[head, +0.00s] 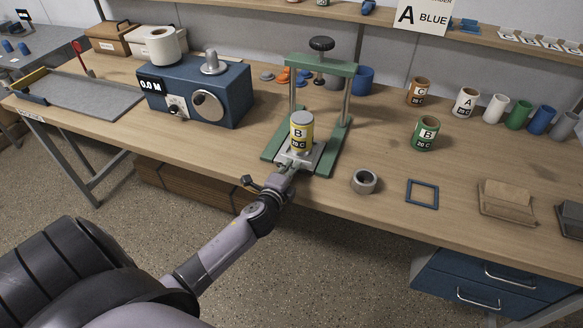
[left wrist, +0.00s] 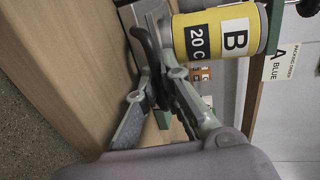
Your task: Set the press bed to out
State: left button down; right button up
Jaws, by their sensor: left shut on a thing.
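The green press (head: 320,67) stands on the workbench with a black knob on top. Its pale metal bed (head: 313,160) lies low between the green base rails, at the front of the frame. A yellow can marked B, 20 C (head: 301,133) stands upright on the bed. My left gripper (head: 287,167) is at the bed's front edge, shut on what looks like its dark handle. The left wrist view shows the gripper fingers (left wrist: 163,72) at this handle, close beside the can (left wrist: 228,33). The fingers partly hide the handle. My right gripper is not in view.
A blue machine (head: 197,90) reading 0.0 M stands left of the press. A tape roll (head: 364,181), a blue square frame (head: 422,193) and a green can (head: 425,133) lie or stand to the right. The bench's front edge (head: 385,217) runs below the press.

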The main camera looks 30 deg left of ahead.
pick_arm(q)
jog(key=c, duration=2)
grip_release()
jog(key=v, duration=1.2)
jog(key=shift+a, duration=0.1)
jog(key=s+d+f+n+g+h, duration=0.15)
jog(key=s+f, duration=0.25)
jog(key=f, duration=0.6)
jog(key=s+d+f+n+g, duration=0.1)
jog(key=s+f+n+g, duration=0.25)
jog(key=f, duration=0.65)
jog(key=s+d+f+n+g+h, duration=0.15)
jog(key=s+f, duration=0.25)
jog(key=f, duration=0.6)
jog(key=s+d+f+n+g, duration=0.3)
jog(key=s+f, duration=0.5)
jog(key=s, duration=0.5)
jog(key=s+d+f+n+g, duration=0.3)
jog(key=s+f, duration=0.6)
jog(key=s, duration=0.4)
jog(key=shift+s+g+h, duration=0.25)
jog(key=shift+g+h, duration=0.15)
jog(key=shift+g, duration=0.45)
